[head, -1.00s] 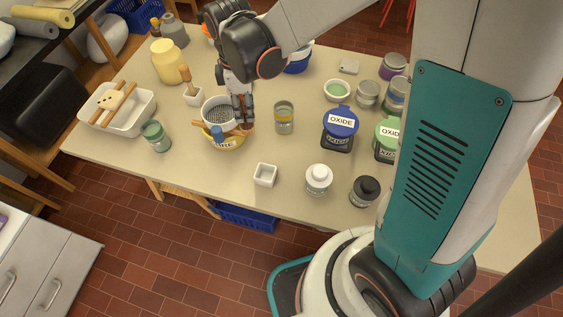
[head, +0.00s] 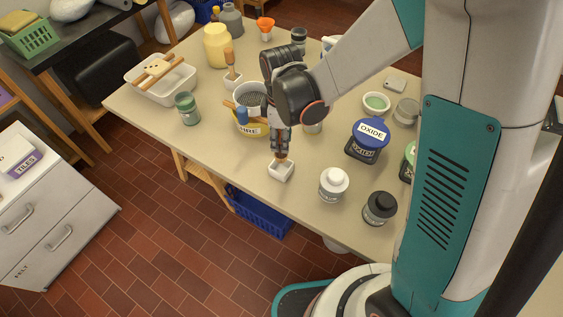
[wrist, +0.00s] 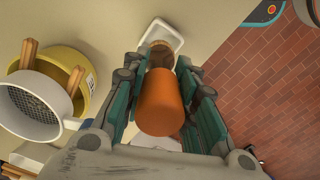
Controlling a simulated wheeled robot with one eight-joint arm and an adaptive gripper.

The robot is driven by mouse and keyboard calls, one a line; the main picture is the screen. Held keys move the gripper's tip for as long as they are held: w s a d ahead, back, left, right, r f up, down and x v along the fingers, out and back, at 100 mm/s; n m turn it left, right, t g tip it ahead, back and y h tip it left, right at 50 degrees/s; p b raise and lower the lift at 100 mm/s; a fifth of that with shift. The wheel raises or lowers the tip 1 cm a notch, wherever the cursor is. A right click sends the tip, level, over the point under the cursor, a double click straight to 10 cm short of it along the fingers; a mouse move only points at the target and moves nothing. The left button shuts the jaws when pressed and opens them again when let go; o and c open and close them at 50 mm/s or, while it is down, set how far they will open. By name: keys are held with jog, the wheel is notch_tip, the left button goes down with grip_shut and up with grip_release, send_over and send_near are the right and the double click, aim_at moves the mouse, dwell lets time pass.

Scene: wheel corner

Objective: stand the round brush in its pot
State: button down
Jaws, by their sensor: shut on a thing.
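The round brush shows in the wrist view as an orange handle (wrist: 160,105) with a darker brown end beyond it. My gripper (head: 281,150) is shut on it, with a finger on each side of the handle. In the head view the brush (head: 282,162) points down, and its lower end is at the opening of a small white square pot (head: 281,174). The pot also shows in the wrist view (wrist: 176,42), beyond the brush end. How deep the brush end sits in the pot is hidden.
A yellow tub (head: 255,130) with a white sieve (head: 252,97) stands behind, left of my gripper. White (head: 333,184) and black (head: 379,208) jars stand to the right. Another brush stands in a second white pot (head: 232,80). The table's front edge is close to the pot.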

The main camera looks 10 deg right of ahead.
aim_at(281, 155)
jog(key=shift+f+b, duration=2.2)
jog(key=shift+f, duration=1.75)
jog(key=shift+f, duration=0.2)
jog(key=c, duration=1.3)
grip_release()
jog(key=shift+r, duration=0.1)
notch_tip(281, 155, up, 12)
jog(key=p, duration=0.3)
jog(key=shift+r+p, duration=0.1)
jog(key=shift+p, duration=0.25)
